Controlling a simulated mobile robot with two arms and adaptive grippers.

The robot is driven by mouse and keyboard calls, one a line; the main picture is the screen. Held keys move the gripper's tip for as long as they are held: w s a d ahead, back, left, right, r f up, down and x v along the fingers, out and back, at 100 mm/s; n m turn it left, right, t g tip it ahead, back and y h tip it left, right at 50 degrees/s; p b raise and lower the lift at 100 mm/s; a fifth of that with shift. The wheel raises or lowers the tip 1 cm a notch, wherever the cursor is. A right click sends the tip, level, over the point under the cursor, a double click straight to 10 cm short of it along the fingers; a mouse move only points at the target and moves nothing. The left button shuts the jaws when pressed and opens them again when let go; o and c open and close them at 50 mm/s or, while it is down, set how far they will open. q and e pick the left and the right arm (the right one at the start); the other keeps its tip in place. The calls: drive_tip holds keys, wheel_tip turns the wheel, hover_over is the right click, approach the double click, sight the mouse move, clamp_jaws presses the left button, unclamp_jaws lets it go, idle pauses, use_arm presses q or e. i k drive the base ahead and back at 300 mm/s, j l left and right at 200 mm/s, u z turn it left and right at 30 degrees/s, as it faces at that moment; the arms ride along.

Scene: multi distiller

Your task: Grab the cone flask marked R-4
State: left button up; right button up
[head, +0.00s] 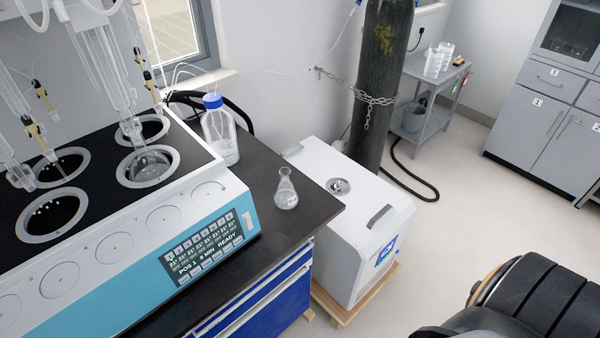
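A small clear cone flask (286,190) stands upright on the dark benchtop, near its right corner. It carries a small white label whose text is too small to read, so I cannot tell if it is R-4. Neither of my grippers shows in the head view. A black, ribbed part of my own body fills the lower right corner.
The multi distiller (130,278) with glass columns fills the left. A blue-capped bottle (220,135) stands behind the flask on the benchtop (262,165). A white box unit (350,215) stands beside the bench, with a chained gas cylinder (385,60) behind. Floor at right is clear.

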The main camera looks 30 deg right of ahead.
sight(286, 196)
drive_tip(key=z, duration=0.9)
